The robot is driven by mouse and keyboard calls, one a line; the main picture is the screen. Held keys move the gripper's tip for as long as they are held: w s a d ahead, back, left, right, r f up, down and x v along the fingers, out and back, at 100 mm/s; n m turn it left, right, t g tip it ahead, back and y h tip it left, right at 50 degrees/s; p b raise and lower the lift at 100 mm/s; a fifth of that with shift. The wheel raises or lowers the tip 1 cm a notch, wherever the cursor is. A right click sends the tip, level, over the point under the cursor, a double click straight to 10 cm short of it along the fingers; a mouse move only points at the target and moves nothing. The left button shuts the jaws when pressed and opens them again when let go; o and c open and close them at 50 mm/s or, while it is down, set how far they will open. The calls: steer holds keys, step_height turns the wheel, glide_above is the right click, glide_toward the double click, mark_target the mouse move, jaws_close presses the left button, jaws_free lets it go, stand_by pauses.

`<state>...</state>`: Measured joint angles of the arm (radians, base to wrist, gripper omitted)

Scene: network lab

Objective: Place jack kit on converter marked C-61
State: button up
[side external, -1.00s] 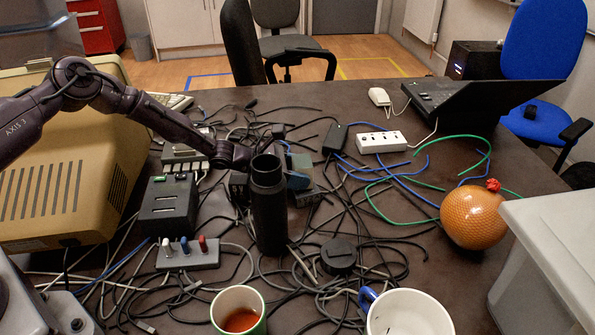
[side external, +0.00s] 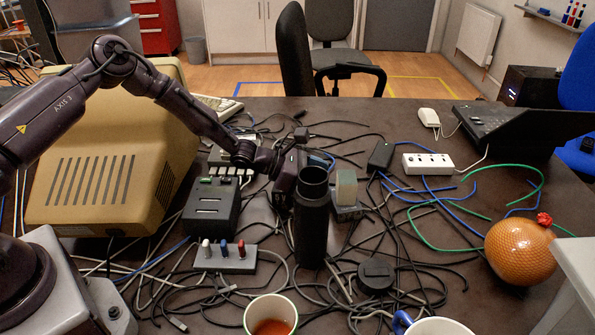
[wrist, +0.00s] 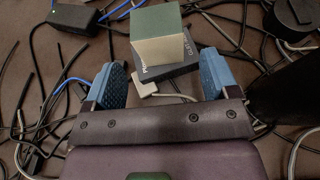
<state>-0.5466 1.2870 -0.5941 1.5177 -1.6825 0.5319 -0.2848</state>
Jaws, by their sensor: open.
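A small box with a green top and cream sides, which I take to be the jack kit (wrist: 160,38), stands upright on a dark device in the wrist view. In the side view the box (side external: 346,187) also rests on that low device, seemingly the converter (side external: 348,213). The converter (wrist: 181,77) carries white lettering that I cannot read as C-61. My gripper (wrist: 163,62) is open, its blue pads apart on either side of the box's near end, with a visible gap on both sides. In the side view the fingers are partly hidden behind a black bottle.
The tall black bottle (side external: 311,225) stands close beside my gripper. Tangled cables cover the table. A black adapter (side external: 380,156), a white power strip (side external: 428,164), a dark switch box (side external: 211,207) and a round black lid (side external: 376,274) lie around. Mugs stand at the front.

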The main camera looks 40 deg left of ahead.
steer(key=v, duration=0.7)
steer(key=s+d+r+m+g+y, duration=0.1)
steer(key=s+d+r+m+g, duration=0.2)
steer(key=s+r+m, duration=0.35)
steer(key=s+d+r+m+g+y, duration=0.1)
steer(key=s+d+r+m+g, duration=0.25)
steer(key=r+m, duration=0.55)
steer(key=s+a+r+m+y, duration=0.2)
steer(key=s+r+m, duration=0.1)
steer(key=s, duration=0.4)
steer(key=s+a+r+m+t+y, duration=0.1)
steer(key=s+a+r+m+y, duration=0.2)
steer(key=s, duration=0.4)
steer(key=s+a+r+m+t+y, duration=0.1)
steer(key=s+a+r+m+y, duration=0.1)
steer(key=s+r+m, duration=0.2)
steer(key=s+m, duration=0.1)
steer(key=s, duration=0.2)
steer(key=shift+a+r+y, duration=0.3)
steer(key=shift+r, duration=0.05)
